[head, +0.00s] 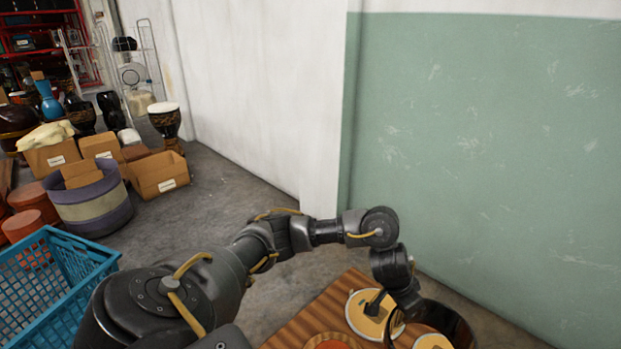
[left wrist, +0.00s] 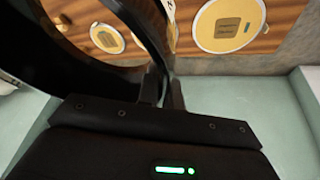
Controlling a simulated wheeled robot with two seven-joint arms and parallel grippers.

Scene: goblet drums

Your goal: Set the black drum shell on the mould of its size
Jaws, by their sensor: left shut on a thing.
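The black drum shell (head: 450,320) is at the bottom right of the head view, partly cut off by the frame edge. It also fills the left of the left wrist view (left wrist: 25,55) as a dark curved wall. My left gripper (left wrist: 163,95) is shut on the shell's wall at its rim. Round yellow moulds lie on the striped wooden table: one beside the shell (head: 358,318), another partly hidden by it (head: 432,342). The left wrist view shows a large mould (left wrist: 254,20) apart from the shell and a smaller one (left wrist: 106,38) framed by its rim. My right gripper is out of view.
The wooden table (head: 305,325) also bears an orange-rimmed round piece (head: 333,342) at its near edge. A green and white wall (head: 480,140) stands behind. A blue crate (head: 45,290), cardboard boxes (head: 158,175) and drums stand on the floor at the left.

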